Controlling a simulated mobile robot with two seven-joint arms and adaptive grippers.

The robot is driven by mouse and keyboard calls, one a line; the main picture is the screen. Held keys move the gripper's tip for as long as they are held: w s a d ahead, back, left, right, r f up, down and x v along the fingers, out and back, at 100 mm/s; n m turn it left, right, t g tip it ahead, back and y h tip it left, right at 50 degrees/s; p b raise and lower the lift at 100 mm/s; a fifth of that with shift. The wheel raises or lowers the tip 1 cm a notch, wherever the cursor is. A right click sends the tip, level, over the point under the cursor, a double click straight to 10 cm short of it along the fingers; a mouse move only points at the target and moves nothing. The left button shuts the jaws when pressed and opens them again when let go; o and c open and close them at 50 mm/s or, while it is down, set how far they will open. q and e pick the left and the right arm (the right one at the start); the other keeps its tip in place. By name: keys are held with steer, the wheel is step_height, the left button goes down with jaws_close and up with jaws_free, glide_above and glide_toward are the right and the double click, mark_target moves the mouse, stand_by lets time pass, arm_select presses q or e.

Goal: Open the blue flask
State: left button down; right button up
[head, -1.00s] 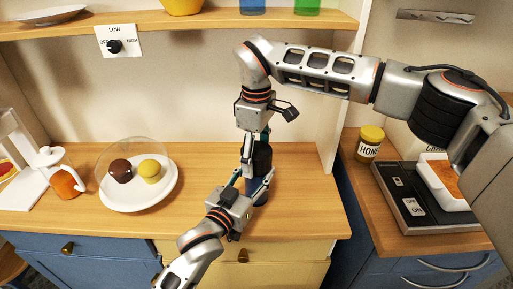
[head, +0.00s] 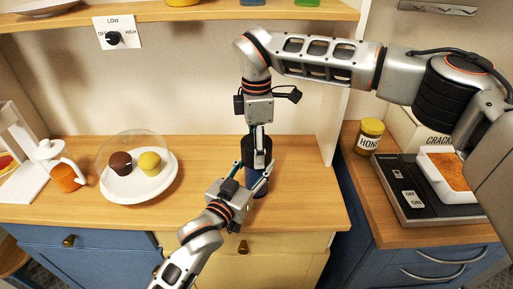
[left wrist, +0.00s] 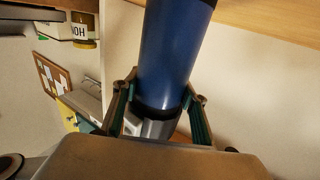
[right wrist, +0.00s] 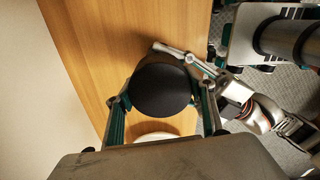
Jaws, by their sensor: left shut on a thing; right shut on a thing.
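The flask has a blue body (head: 259,184) and a black lid (head: 264,152), and stands upright near the right end of the wooden counter. My left gripper (head: 254,172) comes in low from the front and is shut on the blue body. In the left wrist view the blue body (left wrist: 172,50) lies between its fingers. My right gripper (head: 258,138) points down from above and is shut on the black lid, whose round top (right wrist: 162,90) shows between its fingers in the right wrist view. Fingers partly hide the flask; I cannot tell whether lid and body are apart.
A plate (head: 151,191) with two muffins under a clear dome and a glass jug (head: 63,172) stand to the left. A honey jar (head: 370,134) and a scale-like appliance (head: 405,205) are on the right counter. A shelf (head: 200,18) runs above.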

steer(key=m, duration=2.4)
steer(key=shift+s, duration=0.1)
